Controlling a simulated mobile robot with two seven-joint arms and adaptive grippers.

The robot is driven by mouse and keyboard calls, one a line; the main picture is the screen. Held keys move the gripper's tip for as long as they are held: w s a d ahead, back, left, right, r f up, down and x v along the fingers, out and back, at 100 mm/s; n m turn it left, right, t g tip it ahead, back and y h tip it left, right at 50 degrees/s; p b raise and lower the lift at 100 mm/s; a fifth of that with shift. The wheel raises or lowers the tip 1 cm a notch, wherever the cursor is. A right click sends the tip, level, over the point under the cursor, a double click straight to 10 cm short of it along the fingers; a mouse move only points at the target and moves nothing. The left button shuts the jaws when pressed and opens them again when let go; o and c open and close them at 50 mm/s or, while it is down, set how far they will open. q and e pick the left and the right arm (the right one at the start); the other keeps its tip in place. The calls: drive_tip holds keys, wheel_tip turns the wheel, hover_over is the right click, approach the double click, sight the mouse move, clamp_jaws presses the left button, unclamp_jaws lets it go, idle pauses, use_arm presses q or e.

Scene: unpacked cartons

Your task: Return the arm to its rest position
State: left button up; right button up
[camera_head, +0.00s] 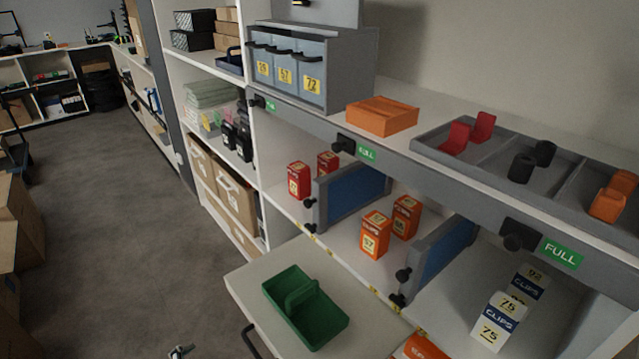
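A small grey and black piece at the bottom edge, left of the pull-out board, looks like the tip of my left gripper (181,352). Most of it is cut off by the frame, so I cannot tell whether it is open or shut. It is apart from the green tray and the boxes. My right gripper is not in view.
A green handled tray (335,328) lies on the pull-out board (250,283), with an orange box (418,348) at its front edge. Red, orange and white clip boxes stand in the shelf bays between blue dividers (352,190). A grey compartment tray (428,144) tops the shelf. The floor (110,210) at left is clear, with cartons (20,225) at the far left edge.

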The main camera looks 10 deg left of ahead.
use_arm(q)
drive_tip(key=d+f+n+t+h, duration=0.2)
drive_tip(key=d+f+h, duration=0.2)
drive_tip(key=d, duration=0.6)
wheel_tip(320, 180, down, 3)
drive_tip(key=shift+s+r+n+t+h+p, duration=0.1)
drive_tip(key=shift+s+n+t+h+p, duration=0.2)
drive_tip(key=shift+n+p, duration=0.1)
